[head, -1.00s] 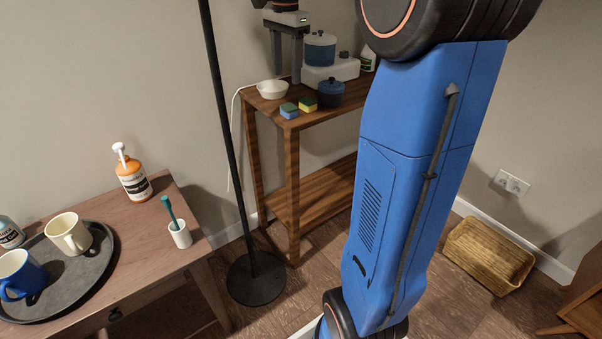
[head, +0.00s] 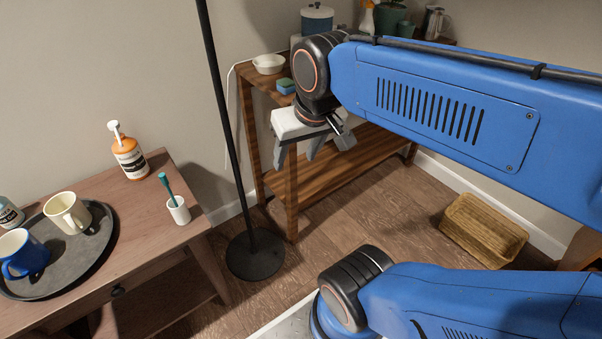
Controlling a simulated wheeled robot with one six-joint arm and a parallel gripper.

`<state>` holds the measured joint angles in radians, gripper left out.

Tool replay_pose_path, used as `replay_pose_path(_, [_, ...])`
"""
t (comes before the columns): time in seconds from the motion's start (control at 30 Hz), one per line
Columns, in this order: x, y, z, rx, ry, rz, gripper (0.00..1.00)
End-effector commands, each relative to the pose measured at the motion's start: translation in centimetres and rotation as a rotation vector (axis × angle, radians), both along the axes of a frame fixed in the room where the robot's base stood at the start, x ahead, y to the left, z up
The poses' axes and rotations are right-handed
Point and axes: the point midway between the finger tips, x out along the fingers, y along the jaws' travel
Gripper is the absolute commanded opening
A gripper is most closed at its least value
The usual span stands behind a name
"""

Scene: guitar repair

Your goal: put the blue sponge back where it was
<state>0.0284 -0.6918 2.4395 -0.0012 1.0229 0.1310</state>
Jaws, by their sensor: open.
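The blue sponge (head: 286,86), blue with a green top, lies near the left front corner of the wooden shelf's top (head: 257,77) in the head view. My gripper (head: 298,154) is open with nothing seen between its fingers. It points downward and shows lower in the picture than the sponge, in front of the shelf's left end. It is apart from the sponge. My wrist hides the shelf top right of the sponge, and the second, yellow sponge is out of sight behind it.
A white bowl (head: 269,64) and a blue pot (head: 317,18) stand on the shelf. A black lamp pole (head: 228,125) rises left of the shelf. A side table (head: 150,235) at left holds a tray with mugs. A wicker basket (head: 483,230) is on the floor.

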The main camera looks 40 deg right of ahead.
Motion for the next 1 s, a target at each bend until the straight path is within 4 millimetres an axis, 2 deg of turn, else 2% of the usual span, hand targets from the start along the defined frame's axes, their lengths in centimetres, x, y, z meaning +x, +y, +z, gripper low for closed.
replay_pose_path(0.1, [-1.8,0.5,-1.9,-0.029,-0.026,0.09,0.53])
replay_pose_path(0.27, [-2.8,0.8,-3.1,-0.05,-0.042,0.148,0.53])
replay_pose_path(1.0, [-2.8,0.8,-3.2,-0.051,-0.042,0.152,0.53])
